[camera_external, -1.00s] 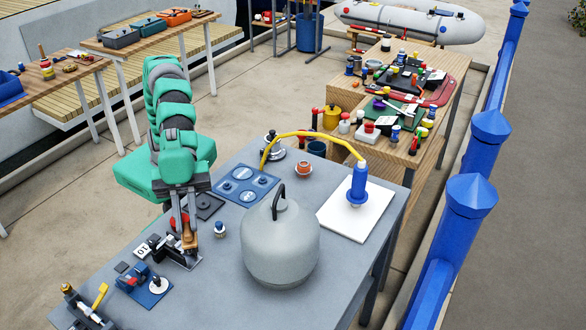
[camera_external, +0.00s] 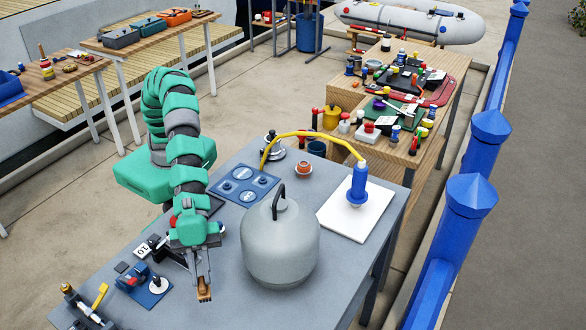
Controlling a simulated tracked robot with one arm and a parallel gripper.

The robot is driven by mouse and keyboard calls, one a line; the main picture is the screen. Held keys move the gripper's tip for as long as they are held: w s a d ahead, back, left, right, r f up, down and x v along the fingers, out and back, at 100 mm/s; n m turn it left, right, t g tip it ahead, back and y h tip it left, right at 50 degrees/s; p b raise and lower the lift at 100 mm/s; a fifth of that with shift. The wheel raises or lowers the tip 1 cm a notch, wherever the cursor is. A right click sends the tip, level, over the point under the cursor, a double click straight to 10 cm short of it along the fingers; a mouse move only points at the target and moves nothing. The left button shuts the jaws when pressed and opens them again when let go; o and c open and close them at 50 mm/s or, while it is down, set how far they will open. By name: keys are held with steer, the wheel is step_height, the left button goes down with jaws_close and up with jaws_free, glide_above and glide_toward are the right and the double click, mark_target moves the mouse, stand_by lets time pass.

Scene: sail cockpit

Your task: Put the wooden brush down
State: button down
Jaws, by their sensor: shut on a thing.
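My gripper (camera_external: 203,278) hangs over the front part of the grey table (camera_external: 232,308), left of the large grey tank. It is shut on the wooden brush (camera_external: 205,294), a small brown piece that shows below the fingertips. Most of the brush is hidden by the fingers. I cannot tell whether its lower end touches the table.
The grey tank (camera_external: 279,250) with a dark handle stands close on the right. A blue pad with a small device (camera_external: 146,284) lies to the left, and a black holder (camera_external: 178,250) stands behind it. The table front between them is clear.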

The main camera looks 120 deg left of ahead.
step_height(320, 180, down, 9)
steer(key=shift+f+b, duration=0.2)
steer(key=shift+b, duration=1)
steer(key=c, duration=1.4)
jaws_free()
steer(key=shift+a+r, duration=0.1)
steer(key=shift+r, duration=0.1)
steer(key=shift+s+a+r, duration=0.15)
steer(key=shift+a, duration=0.05)
steer(key=p+v, duration=0.2)
steer(key=v, duration=0.9)
steer(key=shift+s, duration=0.15)
steer(key=shift+a, duration=0.1)
